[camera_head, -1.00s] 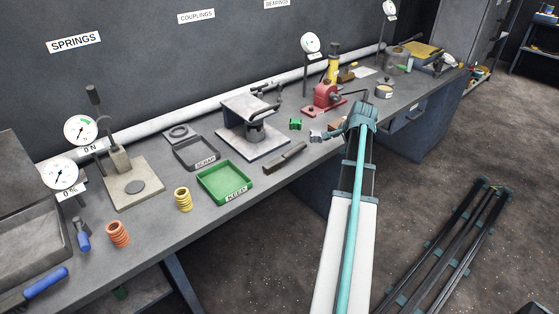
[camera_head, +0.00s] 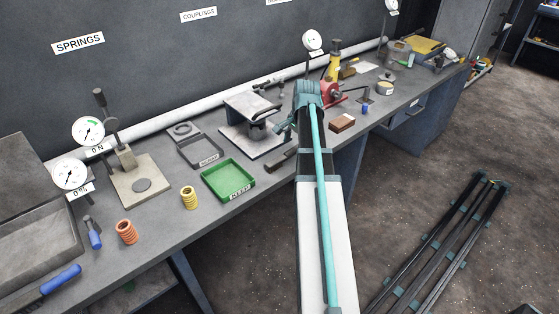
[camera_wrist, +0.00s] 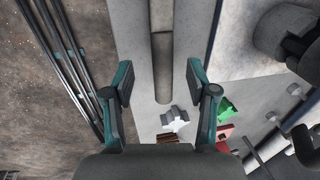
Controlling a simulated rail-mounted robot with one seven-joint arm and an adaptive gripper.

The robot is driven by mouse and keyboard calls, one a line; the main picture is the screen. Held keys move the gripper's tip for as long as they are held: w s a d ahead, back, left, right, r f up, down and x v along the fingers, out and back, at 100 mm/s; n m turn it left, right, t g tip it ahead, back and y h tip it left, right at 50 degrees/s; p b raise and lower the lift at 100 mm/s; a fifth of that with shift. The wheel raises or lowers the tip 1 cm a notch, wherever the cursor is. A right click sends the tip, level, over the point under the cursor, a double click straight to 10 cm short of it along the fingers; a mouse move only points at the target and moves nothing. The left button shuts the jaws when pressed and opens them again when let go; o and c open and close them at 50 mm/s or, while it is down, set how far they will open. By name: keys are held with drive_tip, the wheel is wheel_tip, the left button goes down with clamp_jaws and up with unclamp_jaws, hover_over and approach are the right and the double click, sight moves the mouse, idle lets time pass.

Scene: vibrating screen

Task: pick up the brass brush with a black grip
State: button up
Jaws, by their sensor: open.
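A long, narrow dark object (camera_head: 281,160), apparently the brush, lies near the bench's front edge right of the green tray; my arm covers part of it. In the wrist view an elongated two-part grey piece (camera_wrist: 162,68), likely the same object, lies between and beyond my fingers. Its bristles and brass colour cannot be made out. My gripper (camera_wrist: 159,78) is open and empty, its fingers apart on either side of the piece in the picture.
A white gear-like part (camera_wrist: 174,120), a green part (camera_wrist: 228,109) and a red device (camera_head: 333,92) are close by. A brown block (camera_head: 342,123) is right of my arm. The green tray (camera_head: 229,197) and a platform device (camera_head: 250,107) stand left.

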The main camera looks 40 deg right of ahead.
sight(291, 150)
drive_tip(key=shift+w+a+f+p, duration=0.1)
drive_tip(key=shift+w+f+p, duration=0.2)
drive_tip(key=shift+f, duration=0.7)
drive_tip(key=shift+w+f+p, duration=0.15)
drive_tip(key=shift+f+p, duration=0.15)
drive_tip(key=shift+f, duration=0.65)
drive_tip(key=shift+w+a+f+p, duration=0.1)
drive_tip(key=shift+w+f+p, duration=0.2)
drive_tip(key=shift+f, duration=0.7)
clamp_jaws()
drive_tip(key=shift+r, duration=0.15)
drive_tip(key=shift+d+r, duration=0.1)
drive_tip(key=shift+r, duration=0.3)
wheel_tip(291, 150, up, 2)
drive_tip(key=shift+r+b, duration=0.1)
drive_tip(key=shift+b, duration=0.25)
drive_tip(key=s+d+r+b, duration=0.3)
drive_tip(key=s+d+r, duration=0.5)
drive_tip(key=s, duration=0.3)
drive_tip(key=shift+s+r+b, duration=0.2)
drive_tip(key=shift+r+b, duration=0.2)
drive_tip(key=shift+r, duration=0.5)
